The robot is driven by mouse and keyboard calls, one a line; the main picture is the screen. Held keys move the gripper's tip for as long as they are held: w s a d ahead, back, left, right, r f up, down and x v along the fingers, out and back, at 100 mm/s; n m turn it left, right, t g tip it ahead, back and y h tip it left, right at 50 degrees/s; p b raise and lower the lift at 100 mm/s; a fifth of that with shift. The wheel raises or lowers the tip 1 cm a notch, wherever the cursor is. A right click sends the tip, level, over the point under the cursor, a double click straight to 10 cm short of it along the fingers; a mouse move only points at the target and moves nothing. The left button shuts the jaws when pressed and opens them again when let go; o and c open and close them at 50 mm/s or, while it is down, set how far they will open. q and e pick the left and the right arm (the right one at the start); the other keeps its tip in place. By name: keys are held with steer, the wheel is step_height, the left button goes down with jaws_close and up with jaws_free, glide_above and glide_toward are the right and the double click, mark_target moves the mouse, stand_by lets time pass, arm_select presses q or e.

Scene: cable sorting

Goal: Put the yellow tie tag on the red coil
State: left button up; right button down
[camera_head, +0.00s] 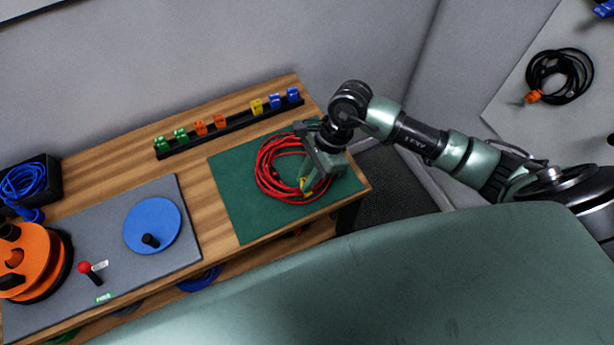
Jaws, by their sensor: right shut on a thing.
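The red coil (267,172) lies on the green mat (235,220) at the right end of the wooden bench. My right gripper (307,187) is over the right side of the coil, pointing down. It is shut on a yellow tie tag (304,184), which shows between the fingertips at the coil's lower right strands. The gripper hides part of the tag and coil, so I cannot tell whether the tag is around the strands or just touching them. My left gripper is not in view.
A black rack (232,127) holds green, orange, yellow and blue tags behind the mat. At left are a grey board (160,270) with a blue disc (153,225), an orange reel (35,262) and a red-knobbed lever (85,268). The mat's front left is clear.

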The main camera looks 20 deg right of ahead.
steer(key=c, duration=1.3)
jaws_free()
